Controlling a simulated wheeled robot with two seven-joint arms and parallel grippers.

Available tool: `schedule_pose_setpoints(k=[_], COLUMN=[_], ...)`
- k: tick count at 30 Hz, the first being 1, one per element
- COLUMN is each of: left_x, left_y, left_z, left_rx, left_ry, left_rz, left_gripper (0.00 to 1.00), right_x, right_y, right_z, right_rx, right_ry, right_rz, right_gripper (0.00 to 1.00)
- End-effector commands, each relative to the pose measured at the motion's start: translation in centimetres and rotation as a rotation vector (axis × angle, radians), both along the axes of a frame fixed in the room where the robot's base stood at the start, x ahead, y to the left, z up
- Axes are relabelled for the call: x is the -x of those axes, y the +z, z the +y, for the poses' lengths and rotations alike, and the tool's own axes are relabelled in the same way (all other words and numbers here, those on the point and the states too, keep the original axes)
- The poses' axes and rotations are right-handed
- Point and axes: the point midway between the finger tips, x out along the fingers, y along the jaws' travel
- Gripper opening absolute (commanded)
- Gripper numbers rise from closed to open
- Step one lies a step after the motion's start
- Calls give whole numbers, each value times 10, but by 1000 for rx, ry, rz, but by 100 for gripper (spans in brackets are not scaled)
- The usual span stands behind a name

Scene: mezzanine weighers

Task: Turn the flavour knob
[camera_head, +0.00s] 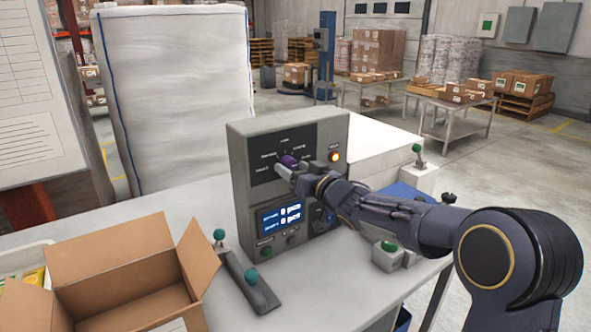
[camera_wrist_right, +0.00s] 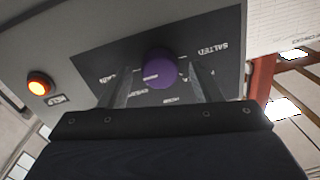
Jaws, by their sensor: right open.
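The flavour knob is a round purple knob (camera_head: 289,160) on the dark upper panel of a grey control box (camera_head: 240,160), with printed words around it. In the right wrist view the knob (camera_wrist_right: 161,70) sits between the two fingers of my right gripper (camera_wrist_right: 162,82), with a gap on each side. In the head view my right gripper (camera_head: 288,172) is at the panel, just in front of the knob and partly covering it. The gripper is open and holds nothing. My left gripper is not in view.
An amber HELP lamp (camera_head: 334,157) glows right of the knob, and a lit display (camera_head: 281,216) sits below it. A large white sack (camera_head: 175,90) rises behind.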

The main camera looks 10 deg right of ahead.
Motion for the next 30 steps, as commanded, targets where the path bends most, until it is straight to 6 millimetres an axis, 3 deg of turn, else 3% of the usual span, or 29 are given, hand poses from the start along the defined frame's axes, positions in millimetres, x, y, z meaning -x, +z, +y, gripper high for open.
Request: schedule_pose_setpoints(k=[2, 12, 22, 30], left_x=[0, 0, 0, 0], left_y=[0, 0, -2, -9], left_z=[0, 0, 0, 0], left_rx=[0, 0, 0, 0], left_ry=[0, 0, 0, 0], left_rz=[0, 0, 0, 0], left_gripper=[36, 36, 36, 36], right_x=[0, 0, 0, 0], right_y=[0, 0, -1, -2], right_z=[0, 0, -1, -1], right_rx=[0, 0, 46, 209], right_ry=[-1, -1, -1, -1], right_rz=[0, 1, -17, -83], right_gripper=[58, 13, 13, 13])
